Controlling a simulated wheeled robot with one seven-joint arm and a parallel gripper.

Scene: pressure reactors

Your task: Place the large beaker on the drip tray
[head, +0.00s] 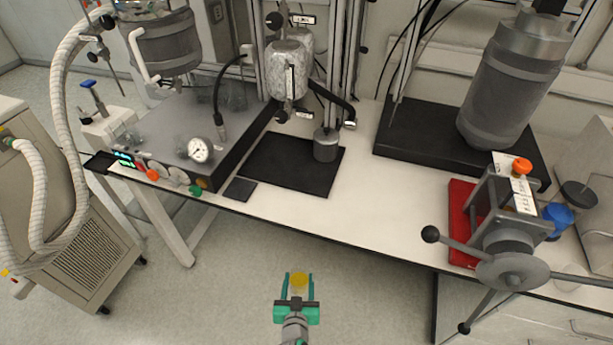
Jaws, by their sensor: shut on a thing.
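My gripper (298,291) has green fingers and is at the bottom centre, over the floor in front of the bench. It is shut on a small yellow object (299,281), which shows between the fingers. This may be the large beaker with yellow contents, but its walls cannot be made out. A flat black tray (275,172) lies on the bench below the central reactor and its spout; it looks like the drip tray. A grey metal cylinder (326,146) stands on its right part. The gripper is apart from the tray, nearer to me.
A small dark square (240,190) lies left of the tray's front. A grey unit with a gauge (199,150) stands at left. A red base (462,223) with a handwheel press (512,262) is at right, its handles overhanging. White bench (390,210) is clear between.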

